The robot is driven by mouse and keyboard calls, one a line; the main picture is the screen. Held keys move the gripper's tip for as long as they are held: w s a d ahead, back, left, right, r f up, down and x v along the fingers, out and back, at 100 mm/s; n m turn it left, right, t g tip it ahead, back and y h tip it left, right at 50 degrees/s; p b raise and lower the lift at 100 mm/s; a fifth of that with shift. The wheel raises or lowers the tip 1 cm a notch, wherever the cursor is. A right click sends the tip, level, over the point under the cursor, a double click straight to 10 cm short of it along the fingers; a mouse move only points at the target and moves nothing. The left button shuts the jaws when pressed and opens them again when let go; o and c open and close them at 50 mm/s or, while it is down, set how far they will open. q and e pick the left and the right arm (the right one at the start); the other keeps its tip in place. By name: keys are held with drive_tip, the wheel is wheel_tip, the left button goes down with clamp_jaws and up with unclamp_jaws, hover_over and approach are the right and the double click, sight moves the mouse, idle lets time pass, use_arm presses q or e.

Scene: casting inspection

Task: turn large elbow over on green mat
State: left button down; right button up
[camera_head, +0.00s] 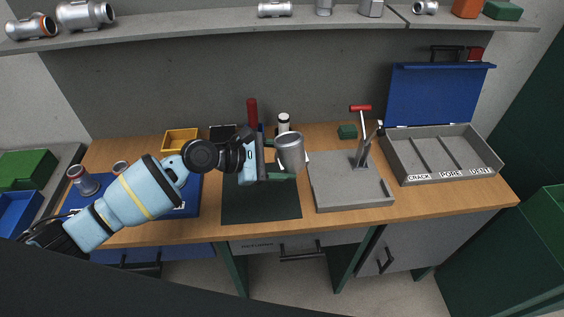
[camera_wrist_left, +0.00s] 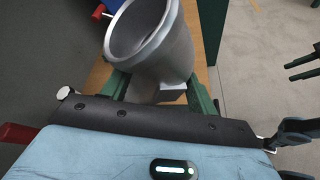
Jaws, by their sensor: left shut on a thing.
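The large elbow (camera_head: 290,151) is a grey metal casting with a wide round opening. My left gripper (camera_head: 282,160) is shut on it, with one green finger on each side. The elbow is held up over the right side of the green mat (camera_head: 260,205), near the mat's edge with the grey plate. In the left wrist view the elbow (camera_wrist_left: 160,45) shows its open round mouth at the upper left, between the two green fingers (camera_wrist_left: 158,92). Its lower end is partly hidden by the gripper body.
A grey fixture plate (camera_head: 345,195) with a red-handled clamp (camera_head: 360,108) stands right of the mat. A grey sorting tray (camera_head: 440,165) labelled CRACK, PORE and DENT is further right. A blue mat (camera_head: 190,205) with castings lies left. A yellow bin (camera_head: 181,139) stands behind.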

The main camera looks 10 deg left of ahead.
use_arm(q)
drive_tip(key=t, duration=0.1)
drive_tip(key=n+t, duration=0.1)
drive_tip(key=r+n+t, duration=0.1)
drive_tip(key=t, duration=0.1)
drive_tip(key=shift+w+a+r+h, duration=0.1)
drive_tip(key=shift+w+a+h, duration=0.2)
drive_tip(key=shift+w, duration=0.05)
drive_tip(key=a+r+n+t+y, duration=0.1)
drive_tip(key=a+n+t+y, duration=0.1)
drive_tip(key=a+n+t, duration=0.2)
drive_tip(key=a+t, duration=0.2)
drive_tip(key=t, duration=0.1)
drive_tip(key=shift+w+a+r+p, duration=0.25)
drive_tip(key=shift+w+a+p, duration=0.05)
drive_tip(key=shift+w+a, duration=0.1)
use_arm(e)
drive_tip(key=shift+w+d+r, duration=0.1)
drive_tip(key=shift+w+r, duration=0.35)
drive_tip(key=shift+r, duration=0.05)
drive_tip(key=shift+s+f, duration=0.1)
